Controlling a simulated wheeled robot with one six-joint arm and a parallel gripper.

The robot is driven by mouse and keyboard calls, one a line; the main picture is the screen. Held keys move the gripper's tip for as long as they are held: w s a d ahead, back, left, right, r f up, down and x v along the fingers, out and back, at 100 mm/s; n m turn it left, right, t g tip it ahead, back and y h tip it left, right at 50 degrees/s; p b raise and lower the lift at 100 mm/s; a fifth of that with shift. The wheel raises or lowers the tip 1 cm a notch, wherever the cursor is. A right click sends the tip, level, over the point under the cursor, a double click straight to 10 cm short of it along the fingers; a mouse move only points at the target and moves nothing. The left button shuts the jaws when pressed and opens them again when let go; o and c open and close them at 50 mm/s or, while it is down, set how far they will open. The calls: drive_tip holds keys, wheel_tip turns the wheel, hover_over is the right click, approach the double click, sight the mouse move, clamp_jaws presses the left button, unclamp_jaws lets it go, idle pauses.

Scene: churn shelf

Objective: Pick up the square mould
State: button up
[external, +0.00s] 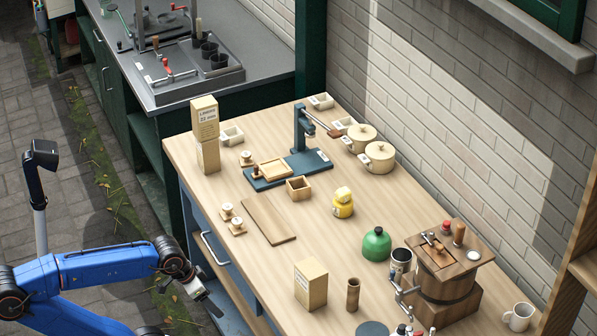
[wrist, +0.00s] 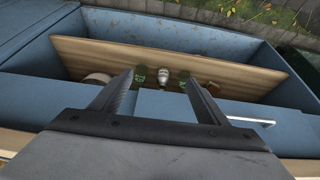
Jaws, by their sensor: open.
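A small open square wooden box (external: 299,188), which looks like the square mould, stands on the wooden bench top (external: 215,265), just in front of the blue press base. My gripper (external: 208,300) is off the bench's left side, low and well away from the box. In the wrist view my gripper (wrist: 161,82) is open, with nothing between its fingers. The box does not show in the wrist view.
A blue press (external: 300,135) with a shallow wooden tray (external: 276,168) stands behind the box. The wrist view shows a blue compartment (wrist: 60,42) with a wooden panel.

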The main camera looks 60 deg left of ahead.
drive_tip(key=w+r+n, duration=0.4)
drive_tip(key=w+r, duration=0.3)
drive_tip(key=r, duration=0.6)
wheel_tip(320, 180, up, 17)
drive_tip(key=n+g, duration=0.5)
drive_tip(key=n, duration=0.8)
hover_over(298, 183)
drive_tip(key=d, duration=0.2)
drive_tip(key=f, duration=1.1)
drive_tip(key=shift+s+f, duration=0.1)
drive_tip(key=shift+s, duration=0.25)
drive_tip(key=shift+s+f, duration=0.2)
drive_tip(key=shift+f, duration=2.45)
drive_tip(key=c, duration=1.1)
